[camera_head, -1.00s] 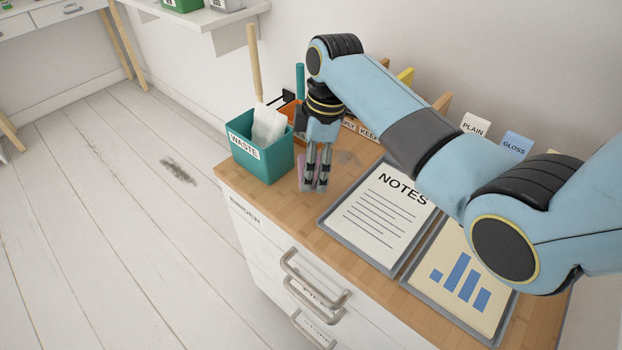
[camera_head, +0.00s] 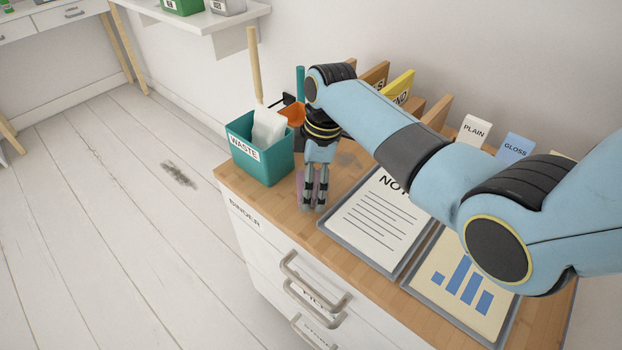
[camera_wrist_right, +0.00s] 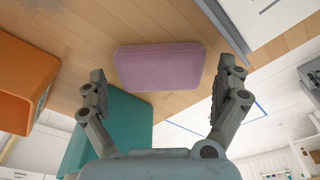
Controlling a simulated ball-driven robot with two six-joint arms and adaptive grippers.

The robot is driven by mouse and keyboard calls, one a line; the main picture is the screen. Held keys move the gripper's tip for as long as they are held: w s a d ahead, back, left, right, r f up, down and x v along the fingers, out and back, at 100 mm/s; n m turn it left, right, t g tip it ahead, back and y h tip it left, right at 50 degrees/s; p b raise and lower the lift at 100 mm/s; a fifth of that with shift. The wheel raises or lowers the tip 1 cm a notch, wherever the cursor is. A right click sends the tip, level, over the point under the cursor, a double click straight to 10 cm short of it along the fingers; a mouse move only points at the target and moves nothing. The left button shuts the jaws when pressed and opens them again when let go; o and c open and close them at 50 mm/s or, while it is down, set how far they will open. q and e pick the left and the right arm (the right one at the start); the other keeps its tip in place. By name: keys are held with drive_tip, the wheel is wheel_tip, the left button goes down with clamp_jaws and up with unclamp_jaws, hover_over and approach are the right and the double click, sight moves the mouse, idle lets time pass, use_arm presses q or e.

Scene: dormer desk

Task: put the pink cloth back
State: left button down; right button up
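The pink cloth (camera_wrist_right: 158,66) lies on the wooden desk top as a flat, folded rectangle in the right wrist view. In the head view only a sliver of the pink cloth (camera_head: 300,181) shows, the rest hidden behind my right gripper (camera_head: 314,208). My right gripper points down at the desk top's front left, just beside the teal waste bin. In the right wrist view the fingers of my right gripper (camera_wrist_right: 165,90) are spread wide, with the cloth beyond and between the tips and nothing held. My left gripper is not in view.
The teal waste bin (camera_head: 262,166) holds white paper and stands close left of the gripper. A notes tray (camera_head: 327,223) and a chart tray (camera_head: 411,285) lie to the right. An orange container (camera_head: 294,114) and file dividers (camera_head: 399,87) stand behind.

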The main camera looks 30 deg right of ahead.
wheel_tip(320, 180, up, 12)
drive_tip(key=d+p, duration=0.1)
drive_tip(key=shift+s+d+p, duration=0.25)
drive_tip(key=shift+s+p, duration=0.15)
drive_tip(key=shift+s, duration=0.05)
idle(0.5)
